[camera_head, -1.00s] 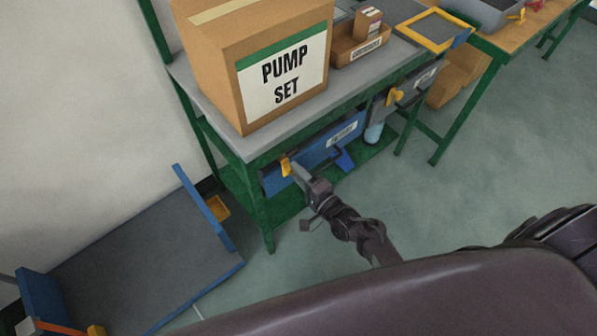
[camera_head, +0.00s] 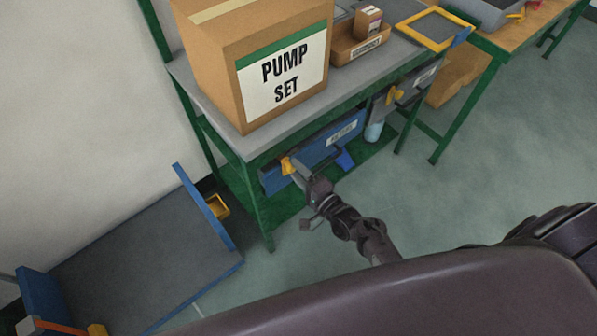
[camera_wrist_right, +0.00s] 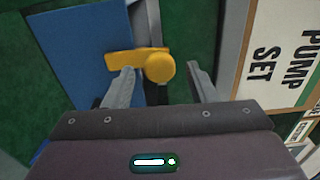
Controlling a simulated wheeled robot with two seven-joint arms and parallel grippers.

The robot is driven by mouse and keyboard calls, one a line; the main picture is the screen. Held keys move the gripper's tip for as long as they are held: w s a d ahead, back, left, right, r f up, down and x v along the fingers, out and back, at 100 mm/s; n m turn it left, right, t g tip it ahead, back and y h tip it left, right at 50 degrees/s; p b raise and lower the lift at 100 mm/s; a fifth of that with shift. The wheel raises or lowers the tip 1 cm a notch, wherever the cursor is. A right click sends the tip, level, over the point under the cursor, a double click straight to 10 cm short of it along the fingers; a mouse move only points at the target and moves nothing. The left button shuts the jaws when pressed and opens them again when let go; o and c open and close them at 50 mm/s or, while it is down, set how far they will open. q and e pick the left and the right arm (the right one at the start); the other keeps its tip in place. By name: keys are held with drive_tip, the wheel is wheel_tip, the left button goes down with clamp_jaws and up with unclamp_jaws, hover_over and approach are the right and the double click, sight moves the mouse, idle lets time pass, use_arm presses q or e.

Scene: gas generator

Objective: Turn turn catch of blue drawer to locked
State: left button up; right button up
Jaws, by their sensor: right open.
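The blue drawer (camera_head: 326,148) hangs under the grey-topped bench, its front showing a white label. The yellow turn catch (camera_head: 287,166) sits at the drawer's left end. In the right wrist view the catch (camera_wrist_right: 158,67) has a round hub at the right and an arm pointing left over the blue drawer front (camera_wrist_right: 85,50). My right gripper (camera_head: 297,178) is at the catch. In the wrist view its open fingers (camera_wrist_right: 163,85) stand on either side of the hub, the left fingertip close below the catch arm. Contact cannot be told. My left gripper is not in view.
A large PUMP SET box (camera_head: 255,60) stands on the bench (camera_head: 215,110). A second dark drawer with a yellow catch (camera_head: 394,95) is to the right. A blue-edged grey platform (camera_head: 150,250) lies at the left.

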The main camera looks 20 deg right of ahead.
drive_tip(key=v, duration=0.7)
drive_tip(key=shift+s+d, duration=0.15)
drive_tip(key=shift+s, duration=0.15)
drive_tip(key=s+a+f+n+g+h, duration=0.1)
drive_tip(key=s+f+n+g, duration=0.35)
drive_tip(key=f, duration=0.65)
drive_tip(key=s+a+f+n+g+h, duration=0.1)
drive_tip(key=s+f+n+g, duration=0.2)
drive_tip(key=s+f, duration=0.5)
drive_tip(key=s+d+f+n+g+h, duration=0.2)
drive_tip(key=s+d+f+n+g, duration=0.1)
drive_tip(key=s+f, duration=0.4)
drive_tip(key=s+d+f+n+g+h, duration=0.2)
drive_tip(key=s+f+n+g, duration=0.3)
drive_tip(key=s, duration=0.8)
wheel_tip(320, 180, down, 3)
drive_tip(key=shift+s+d+f+n, duration=0.15)
drive_tip(key=shift+d+n, duration=0.4)
drive_tip(key=shift+d, duration=0.05)
drive_tip(key=shift+g, duration=0.25)
